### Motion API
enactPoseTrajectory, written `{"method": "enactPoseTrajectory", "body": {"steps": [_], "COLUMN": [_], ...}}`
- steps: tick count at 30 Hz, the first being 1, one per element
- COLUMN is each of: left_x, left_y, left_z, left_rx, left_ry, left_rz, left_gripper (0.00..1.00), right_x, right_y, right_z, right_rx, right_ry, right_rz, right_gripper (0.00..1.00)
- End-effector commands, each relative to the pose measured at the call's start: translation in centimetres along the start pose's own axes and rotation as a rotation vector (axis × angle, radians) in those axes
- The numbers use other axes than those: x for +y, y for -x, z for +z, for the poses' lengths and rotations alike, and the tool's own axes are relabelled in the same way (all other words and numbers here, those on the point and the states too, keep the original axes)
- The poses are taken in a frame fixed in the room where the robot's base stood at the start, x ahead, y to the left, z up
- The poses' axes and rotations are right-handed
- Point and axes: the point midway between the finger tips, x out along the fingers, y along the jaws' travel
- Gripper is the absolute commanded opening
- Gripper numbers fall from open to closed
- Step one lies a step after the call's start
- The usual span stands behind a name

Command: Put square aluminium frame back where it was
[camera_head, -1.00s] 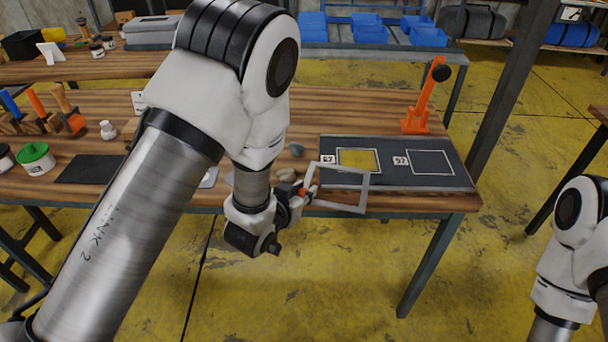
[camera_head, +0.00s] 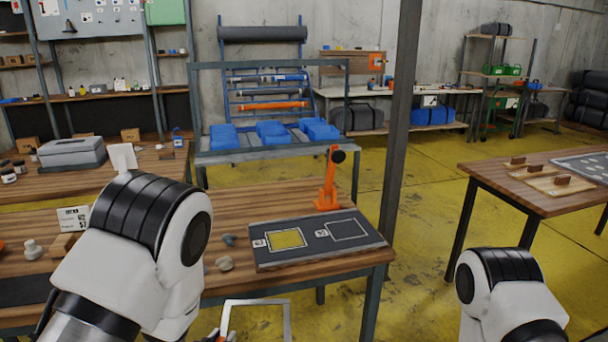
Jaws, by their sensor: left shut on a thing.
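The square aluminium frame (camera_head: 257,302) is a thin light-grey outline at the bottom of the head view, just in front of the table's front edge; its lower part is cut off. My left gripper (camera_head: 224,335) is shut on its left side. Only a little of this gripper shows, at the bottom edge and partly behind my left arm. A dark board (camera_head: 304,254) lies on the table behind the frame, with a yellow square (camera_head: 285,239) and an empty white-outlined square (camera_head: 348,230). My right arm shows at lower right, but its gripper is out of view.
An orange clamp-like stand (camera_head: 327,185) stands behind the board. Small stones (camera_head: 224,263) lie left of the board. A dark post (camera_head: 402,120) rises behind the table. Another wooden table (camera_head: 520,198) stands at right, with yellow floor between.

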Motion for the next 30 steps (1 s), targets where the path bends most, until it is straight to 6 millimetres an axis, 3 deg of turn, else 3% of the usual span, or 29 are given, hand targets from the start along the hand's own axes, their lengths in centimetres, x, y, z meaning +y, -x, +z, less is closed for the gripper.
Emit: {"method": "enactPoseTrajectory", "body": {"steps": [7, 12, 16, 30], "left_x": [-0.2, -1.4, -2.4, -2.4], "left_y": [0.5, 1.3, 1.3, 1.3], "left_z": [5.3, 8.2, 6.3, 5.8], "left_rx": [-0.005, -0.002, 0.005, 0.002], "left_ry": [0.014, 0.045, 0.062, 0.063], "left_rz": [-0.033, -0.11, -0.152, -0.152], "left_gripper": [0.0, 0.0, 0.0, 0.0], "right_x": [0.0, 0.0, 0.0, 0.0], "right_y": [0.0, 0.1, 0.1, 0.1], "right_z": [0.0, 0.0, 0.0, 0.0], "right_rx": [0.0, 0.0, 0.0, 0.0], "right_ry": [0.0, 0.0, 0.0, 0.0], "right_rz": [0.0, 0.0, 0.0, 0.0], "right_gripper": [0.56, 0.56, 0.56, 0.56]}}
